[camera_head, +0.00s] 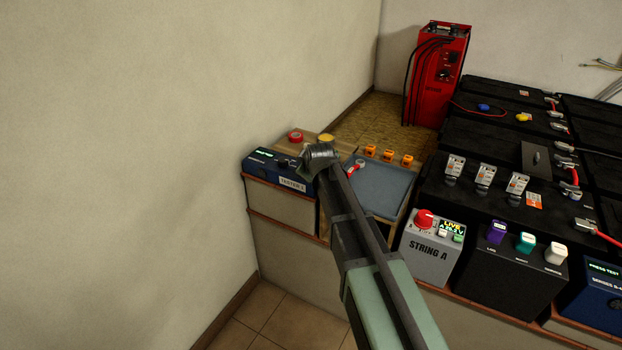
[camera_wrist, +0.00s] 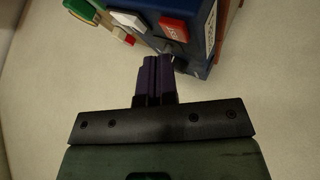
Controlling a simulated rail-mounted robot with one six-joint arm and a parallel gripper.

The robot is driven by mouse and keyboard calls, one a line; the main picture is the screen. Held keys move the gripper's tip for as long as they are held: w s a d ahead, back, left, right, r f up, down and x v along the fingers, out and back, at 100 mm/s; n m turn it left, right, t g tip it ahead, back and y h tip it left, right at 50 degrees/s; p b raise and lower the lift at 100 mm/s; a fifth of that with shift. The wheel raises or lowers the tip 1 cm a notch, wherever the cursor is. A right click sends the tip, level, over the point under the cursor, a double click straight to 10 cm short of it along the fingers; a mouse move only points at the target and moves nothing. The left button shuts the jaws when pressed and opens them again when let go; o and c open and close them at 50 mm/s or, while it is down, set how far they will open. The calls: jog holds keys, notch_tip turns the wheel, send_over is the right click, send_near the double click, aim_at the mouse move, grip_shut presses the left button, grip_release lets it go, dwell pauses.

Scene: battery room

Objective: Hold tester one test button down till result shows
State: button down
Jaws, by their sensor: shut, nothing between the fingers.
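Tester one is a blue box (camera_head: 262,167) at the left end of the bench, against the wall, with a pale label on its front and a lit green display.
A grey-blue mat (camera_head: 378,188) and orange clips (camera_head: 388,154) lie right of the tester. A red tape roll (camera_head: 295,136) sits behind it. A grey String A box (camera_head: 430,243), black batteries (camera_head: 480,140) and a red charger (camera_head: 440,75) stand farther right.

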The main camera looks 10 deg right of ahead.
dwell(0.5)
jog(key=shift+f+b, duration=0.45)
jog(key=shift+f+b, duration=0.35)
dwell(0.4)
dwell(1.9)
jog(key=shift+r+p, duration=0.8)
notch_tip(320, 180, up, 5)
jog(key=p, duration=0.5)
jog(key=shift+r, duration=0.1)
